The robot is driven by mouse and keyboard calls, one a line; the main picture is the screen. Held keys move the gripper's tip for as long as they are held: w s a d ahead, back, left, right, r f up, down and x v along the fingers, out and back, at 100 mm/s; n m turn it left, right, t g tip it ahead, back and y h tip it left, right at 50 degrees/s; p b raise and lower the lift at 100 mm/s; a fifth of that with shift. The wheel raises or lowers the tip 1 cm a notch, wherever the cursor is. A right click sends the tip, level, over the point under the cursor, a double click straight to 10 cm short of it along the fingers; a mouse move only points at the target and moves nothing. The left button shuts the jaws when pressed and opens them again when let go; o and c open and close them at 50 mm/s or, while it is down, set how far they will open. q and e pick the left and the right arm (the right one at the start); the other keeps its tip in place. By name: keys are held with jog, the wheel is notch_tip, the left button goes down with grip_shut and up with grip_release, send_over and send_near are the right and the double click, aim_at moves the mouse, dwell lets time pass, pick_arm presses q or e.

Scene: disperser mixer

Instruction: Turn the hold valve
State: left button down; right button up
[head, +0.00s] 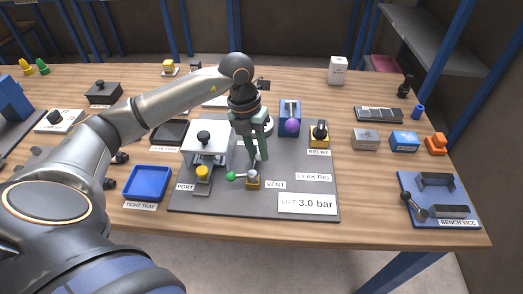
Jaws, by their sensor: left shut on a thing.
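My left gripper (258,158) points down over the grey leak rig plate (300,200), its arm coming in from the left. Its fingers are shut on a small pale part, probably a valve handle, mostly hidden between the fingertips. No label reading "hold" can be seen, so I cannot tell for sure which part is the hold valve. Just in front of the fingertips stands a small valve (253,182) with a yellow base, beside the VENT label. A lever with a green ball (231,176) points left from it. My right gripper is not in view.
On the plate, a white block with a black knob (204,138) stands left, and a blue unit with a purple ball (291,125) and the yellow RELIEF valve (319,135) stand behind right. A blue tray (147,183) lies left; a bench vice (437,198) is far right.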

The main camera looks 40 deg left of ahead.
pick_arm(q)
jog(key=shift+s+a+r+m+b, duration=0.1)
jog(key=shift+a+m+b, duration=0.15)
jog(key=shift+m, duration=0.45)
jog(key=shift+s+a+m+b, duration=0.1)
jog(key=shift+a+m, duration=0.1)
jog(key=shift+m, duration=0.5)
jog(key=c, duration=0.7)
grip_release()
jog(key=shift+g, duration=0.3)
notch_tip(320, 180, up, 12)
jog(key=a, duration=0.2)
jog(key=shift+a, duration=0.2)
jog(key=shift+s, duration=0.1)
